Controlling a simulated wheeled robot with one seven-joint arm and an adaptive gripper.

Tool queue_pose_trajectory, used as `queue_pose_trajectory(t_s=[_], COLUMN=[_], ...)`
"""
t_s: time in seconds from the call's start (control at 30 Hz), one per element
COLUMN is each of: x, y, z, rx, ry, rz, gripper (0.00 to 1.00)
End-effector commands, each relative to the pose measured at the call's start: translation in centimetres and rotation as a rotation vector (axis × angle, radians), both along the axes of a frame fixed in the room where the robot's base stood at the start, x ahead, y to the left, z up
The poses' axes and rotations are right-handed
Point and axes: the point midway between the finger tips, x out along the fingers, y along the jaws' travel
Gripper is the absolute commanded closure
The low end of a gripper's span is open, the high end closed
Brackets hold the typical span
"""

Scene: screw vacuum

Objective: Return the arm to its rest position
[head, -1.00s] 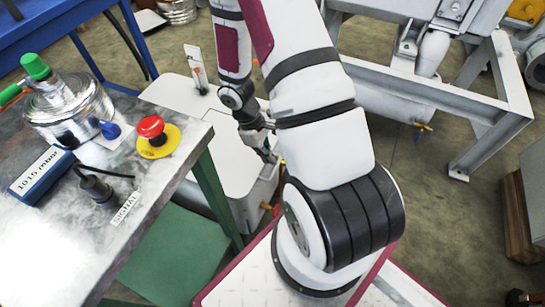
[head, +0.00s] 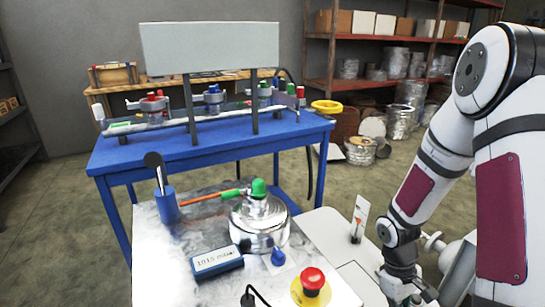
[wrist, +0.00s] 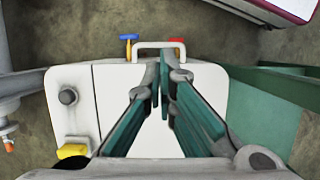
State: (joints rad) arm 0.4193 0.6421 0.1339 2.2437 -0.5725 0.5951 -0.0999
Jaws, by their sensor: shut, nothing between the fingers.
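My gripper (wrist: 162,78) is in the wrist view, with its two green-padded fingers drawn together at the tips and nothing between them. It points down over a white box-shaped unit (wrist: 108,105) with a pale handle; how high above it I cannot tell. In the head view my white arm with dark red panels comes down at the right. The same unit's pale top (head: 325,232) is left of the arm's lower end. The fingertips are not clear there, near the bottom edge.
A metal-topped table (head: 165,260) at the front left bears a silver vessel (head: 262,228), a blue pressure gauge (head: 217,262) and a red emergency button (head: 312,280). A blue bench (head: 215,150) stands behind. Floor is open at left.

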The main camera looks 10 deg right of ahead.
Motion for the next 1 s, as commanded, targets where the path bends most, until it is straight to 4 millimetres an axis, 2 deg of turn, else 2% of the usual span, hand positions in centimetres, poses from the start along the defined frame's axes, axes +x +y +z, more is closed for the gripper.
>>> queue_pose_trajectory(t_s=[0.03,0.23,0.5,0.8,1.0], x=[0.2,-0.2,-3.1,-8.6,-13.0], y=[0.0,1.2,4.2,8.5,11.3], z=[1.7,9.3,18.0,24.8,27.6], rx=[-0.02,-0.091,-0.133,-0.098,-0.034], ry=[-0.015,-0.071,-0.155,-0.25,-0.31], rz=[-0.007,-0.068,-0.162,-0.254,-0.298], gripper=[1.0,1.0,1.0,1.0,1.0])
